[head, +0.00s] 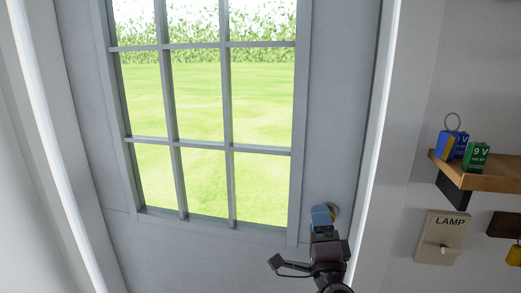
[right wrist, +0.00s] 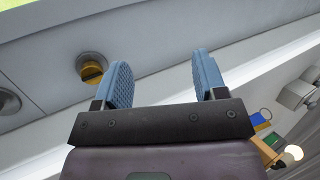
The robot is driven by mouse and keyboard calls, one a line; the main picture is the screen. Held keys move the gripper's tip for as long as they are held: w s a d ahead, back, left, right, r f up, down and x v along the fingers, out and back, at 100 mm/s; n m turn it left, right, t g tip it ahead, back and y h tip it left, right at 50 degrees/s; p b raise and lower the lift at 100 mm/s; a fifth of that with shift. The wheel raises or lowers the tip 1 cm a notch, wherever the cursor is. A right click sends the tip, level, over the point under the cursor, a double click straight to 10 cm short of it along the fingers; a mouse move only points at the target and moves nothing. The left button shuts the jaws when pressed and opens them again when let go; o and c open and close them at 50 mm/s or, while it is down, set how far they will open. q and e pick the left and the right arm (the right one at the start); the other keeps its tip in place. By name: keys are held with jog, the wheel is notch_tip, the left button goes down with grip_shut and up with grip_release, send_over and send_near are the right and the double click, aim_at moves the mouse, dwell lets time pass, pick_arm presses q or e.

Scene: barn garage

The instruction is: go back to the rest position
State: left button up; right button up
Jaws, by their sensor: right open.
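My right gripper (head: 322,216) is in front of the lower right part of a grey door (head: 335,120) with a paned window. In the right wrist view its two blue fingers (right wrist: 162,68) are spread apart with nothing between them. A round brass-and-silver fitting (right wrist: 92,68) on the door lies to the left of the fingers, apart from them. In the head view a small part of a round fitting (head: 335,211) shows just behind the blue fingertips. My left gripper is not in view.
Right of the door, a wooden shelf (head: 490,180) holds a blue item (head: 446,145) and a green "9 V" block (head: 477,157). Below it is a wall switch labelled LAMP (head: 443,238). A second round fitting (right wrist: 8,101) shows at the left edge of the wrist view.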

jog(key=s+d+f+n+g+y+b, duration=0.1)
jog(key=s+d+f+n+g+y, duration=0.2)
jog(key=f+n, duration=0.55)
jog(key=s+f+n+g+y, duration=0.25)
jog(key=s+f+n, duration=0.25)
jog(key=f+n, duration=0.35)
pick_arm(q)
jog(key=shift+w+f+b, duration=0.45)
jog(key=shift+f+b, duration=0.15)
jog(key=shift+b, duration=0.1)
pick_arm(e)
jog(key=s+d+f+g+h, duration=0.3)
jog(key=s+d+f, duration=0.2)
jog(key=s+f, duration=0.4)
jog(key=s+d+f+g+h, duration=0.3)
jog(key=s+d+f, duration=0.3)
jog(key=s+f, duration=0.3)
jog(key=shift+d+f, duration=0.3)
jog(key=shift+f, duration=0.05)
